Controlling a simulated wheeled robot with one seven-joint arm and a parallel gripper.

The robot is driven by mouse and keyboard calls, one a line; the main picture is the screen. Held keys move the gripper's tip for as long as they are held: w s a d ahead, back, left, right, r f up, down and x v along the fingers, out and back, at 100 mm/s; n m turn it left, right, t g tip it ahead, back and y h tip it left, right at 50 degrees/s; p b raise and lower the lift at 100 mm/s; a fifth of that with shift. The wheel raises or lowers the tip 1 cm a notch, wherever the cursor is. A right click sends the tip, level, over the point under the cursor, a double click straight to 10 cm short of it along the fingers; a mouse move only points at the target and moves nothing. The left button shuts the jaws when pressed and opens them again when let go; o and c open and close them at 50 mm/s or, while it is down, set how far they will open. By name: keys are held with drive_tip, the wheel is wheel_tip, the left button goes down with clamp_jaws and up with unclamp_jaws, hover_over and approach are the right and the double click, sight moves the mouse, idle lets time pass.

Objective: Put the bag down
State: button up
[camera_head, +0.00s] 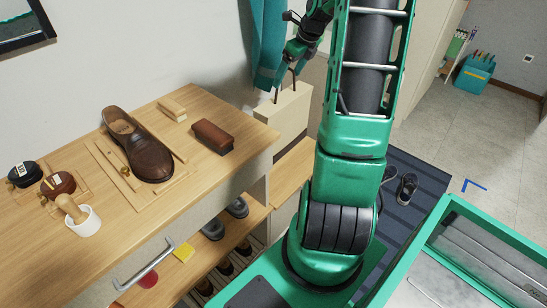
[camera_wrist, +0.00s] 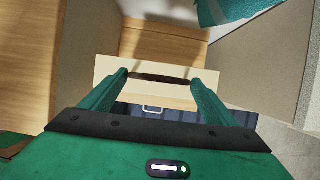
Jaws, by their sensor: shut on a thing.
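A beige bag (camera_head: 283,115) hangs upright just right of the wooden counter's end, below my gripper (camera_head: 285,88). In the wrist view, the bag's pale top (camera_wrist: 150,64) spans between the two fingers of my gripper (camera_wrist: 158,78), with a dark handle strip (camera_wrist: 160,79) running from one finger to the other. My gripper is shut on the bag at this handle. A low wooden bench (camera_head: 292,172) shows beneath the bag. The bag's lower edge overlaps the bench in the picture, and I cannot tell whether they touch.
The counter (camera_head: 215,175) holds a brown shoe (camera_head: 150,160), brushes and a white cup (camera_head: 84,222). A shelf with several shoes (camera_head: 213,229) is below. A teal cloth (camera_head: 268,45) hangs behind the bag. Dark shoes (camera_head: 405,187) lie on a striped mat (camera_head: 425,180) to the right.

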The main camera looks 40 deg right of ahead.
sight(291, 97)
drive_tip(key=shift+s+d, duration=0.25)
drive_tip(key=shift+d, duration=0.35)
drive_tip(key=shift+f, duration=0.25)
wheel_tip(291, 97, down, 10)
drive_tip(key=shift+r, duration=0.25)
drive_tip(key=o, duration=2.1)
drive_tip(key=shift+s+f, duration=0.1)
